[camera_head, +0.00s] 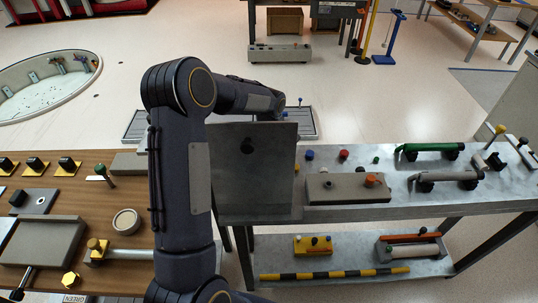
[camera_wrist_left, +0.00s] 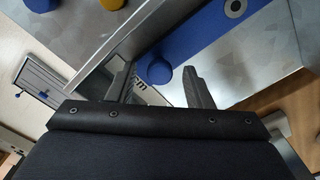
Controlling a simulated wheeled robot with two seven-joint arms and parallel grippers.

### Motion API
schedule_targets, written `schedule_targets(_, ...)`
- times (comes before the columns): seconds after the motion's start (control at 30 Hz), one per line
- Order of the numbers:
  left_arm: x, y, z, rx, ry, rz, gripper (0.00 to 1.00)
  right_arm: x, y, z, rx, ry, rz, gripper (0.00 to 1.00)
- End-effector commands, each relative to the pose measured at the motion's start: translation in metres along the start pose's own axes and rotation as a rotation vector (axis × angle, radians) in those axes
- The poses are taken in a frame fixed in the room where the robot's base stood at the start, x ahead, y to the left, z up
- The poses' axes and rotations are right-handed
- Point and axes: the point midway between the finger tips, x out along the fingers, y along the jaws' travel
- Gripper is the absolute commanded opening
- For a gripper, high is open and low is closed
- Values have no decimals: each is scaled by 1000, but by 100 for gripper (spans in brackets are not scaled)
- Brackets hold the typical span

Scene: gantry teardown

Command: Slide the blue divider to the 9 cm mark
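In the left wrist view, the blue divider (camera_wrist_left: 215,35) is a long flat blue bar running diagonally, with a round grey disc near its upper end. A round blue knob (camera_wrist_left: 155,70) stands at its lower end. My left gripper (camera_wrist_left: 158,86) is open, with one finger on each side of the knob and visible room between. I cannot tell whether either finger touches it. Part of a scale with "cm" lettering (camera_wrist_left: 138,84) shows beside the left finger; the 9 cm mark is not readable. In the head view my left arm and a grey upright panel (camera_head: 255,180) hide this area.
A metal wall edge (camera_wrist_left: 90,55) runs beside the left finger. The metal bench (camera_head: 380,205) at right carries a grey block (camera_head: 340,188), coloured knobs and a green handle (camera_head: 430,148). A wooden table (camera_head: 125,255) with trays and fixtures is at left.

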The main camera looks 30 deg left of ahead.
Motion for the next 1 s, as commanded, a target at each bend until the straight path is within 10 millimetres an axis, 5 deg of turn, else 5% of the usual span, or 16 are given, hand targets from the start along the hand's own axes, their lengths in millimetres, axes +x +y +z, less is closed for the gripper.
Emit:
schedule_targets(0.33, 0, 0, 0, 0, 0, 0, 1, 0, 0, 0, 0, 0, 0, 34)
schedule_targets(0.63, 0, -7, -9, -4, 1, 0, 0, 2, 1, 1, 0, 0, 0, 34)
schedule_targets(1.0, 0, -63, -64, -4, 3, 1, 0, 9, 4, 5, 0, 0, 0, 34)
